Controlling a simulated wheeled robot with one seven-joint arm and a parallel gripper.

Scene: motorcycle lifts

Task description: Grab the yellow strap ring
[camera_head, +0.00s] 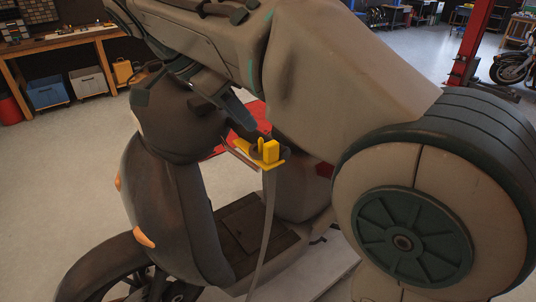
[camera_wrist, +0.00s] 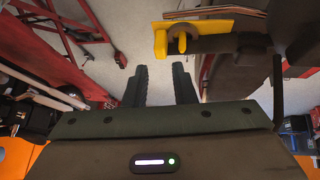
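The yellow strap ring (camera_head: 268,152) is near the middle of the head view, above the scooter's footboard, with a grey strap (camera_head: 267,215) hanging below it. In the wrist view the yellow ring (camera_wrist: 181,43) shows at the top right, on a yellow bracket beside a dark strap or bar. My gripper (camera_wrist: 160,68) is open and empty, with two dark fingers apart and bare floor between them. The ring lies beyond the fingertips and a little to their right, apart from them. In the head view my arm hides part of the gripper.
A dark scooter (camera_head: 160,205) with orange lights stands below the arm. A red lift part (camera_head: 240,125) shows behind the ring. A workbench (camera_head: 60,45) with bins is at the upper left, and a red post (camera_head: 472,45) at the upper right. Grey floor is open at the left.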

